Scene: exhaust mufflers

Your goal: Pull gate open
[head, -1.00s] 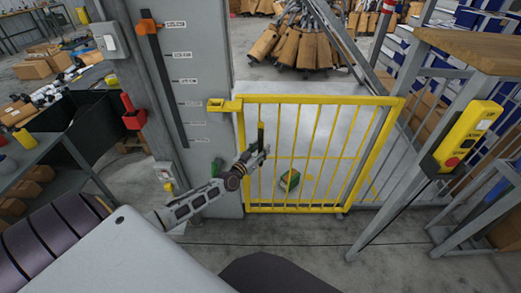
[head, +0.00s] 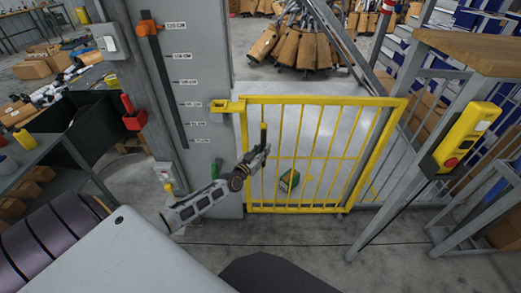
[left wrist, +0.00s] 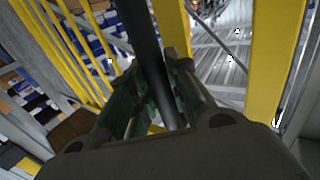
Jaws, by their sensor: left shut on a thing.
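The yellow barred gate (head: 300,99) stands between a grey column on its left and a grey rail on its right. A dark upright handle (head: 264,140) with a yellow tip stands at the gate's left side. My left gripper (head: 259,155) is shut on this handle. In the left wrist view the dark handle (left wrist: 146,45) runs between the two fingers of my left gripper (left wrist: 155,85), with yellow gate bars (left wrist: 65,50) to the left. My right gripper is not in view.
The grey column (head: 205,70) carries a yellow bracket (head: 227,106) beside the gate's top left corner. A yellow control box (head: 467,135) is at the right by a wooden-topped stand (head: 470,48). Grey floor in front is clear.

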